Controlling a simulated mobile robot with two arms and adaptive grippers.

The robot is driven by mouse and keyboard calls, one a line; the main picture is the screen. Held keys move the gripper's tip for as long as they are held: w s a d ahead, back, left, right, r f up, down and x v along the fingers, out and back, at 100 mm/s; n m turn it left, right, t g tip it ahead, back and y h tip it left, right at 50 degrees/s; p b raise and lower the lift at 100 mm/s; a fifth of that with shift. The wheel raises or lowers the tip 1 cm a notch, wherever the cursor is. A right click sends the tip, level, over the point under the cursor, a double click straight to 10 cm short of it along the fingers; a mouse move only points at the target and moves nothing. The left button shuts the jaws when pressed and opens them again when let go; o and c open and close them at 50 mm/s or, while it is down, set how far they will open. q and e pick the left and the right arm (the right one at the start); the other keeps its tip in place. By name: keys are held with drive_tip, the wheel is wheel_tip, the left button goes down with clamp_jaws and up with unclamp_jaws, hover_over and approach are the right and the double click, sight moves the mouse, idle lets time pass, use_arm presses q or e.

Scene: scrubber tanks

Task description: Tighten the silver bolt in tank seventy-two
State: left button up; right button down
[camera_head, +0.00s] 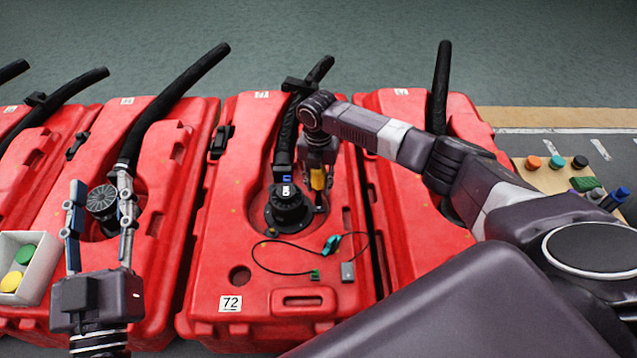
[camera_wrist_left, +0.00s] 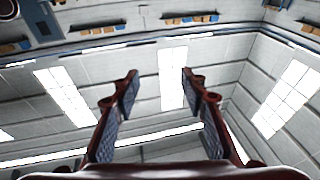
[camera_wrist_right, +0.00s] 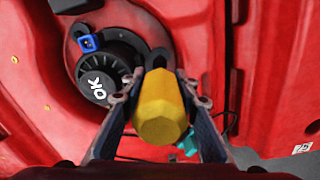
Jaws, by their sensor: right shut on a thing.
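Tank seventy-two (camera_head: 230,303) is the red tank in the middle, with a "72" label on its front. A black round cap (camera_head: 288,208) marked OK sits in its recess; it also shows in the right wrist view (camera_wrist_right: 97,80). My right gripper (camera_head: 318,172) is shut on a yellow tool handle (camera_wrist_right: 160,108), just right of the cap. The tool points down toward the recess beside the cap. I cannot make out the silver bolt; the tool or gripper may hide it. My left gripper (camera_head: 100,188) is open and empty, raised with fingers up, in front of the tank to the left.
A black hose (camera_head: 288,130) rises behind the cap. A thin cable with a teal clip (camera_head: 331,244) lies on the tank's front. A white box (camera_head: 40,265) with green and yellow discs stands left. A wooden board (camera_head: 548,180) with coloured caps and markers is right.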

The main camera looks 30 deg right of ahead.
drive_tip(key=shift+r+p, duration=0.5)
drive_tip(key=shift+r, duration=0.1)
use_arm(q)
wheel_tip(320, 180, down, 10)
drive_tip(key=a+g+y, duration=0.1)
drive_tip(key=g, duration=0.4)
drive_tip(key=shift+s+a+f+y+p, duration=0.15)
drive_tip(key=shift+s+a+y+p, duration=0.15)
drive_tip(key=shift+p, duration=0.15)
use_arm(e)
drive_tip(key=shift+r, duration=0.4)
use_arm(q)
drive_tip(key=shift+w, duration=0.1)
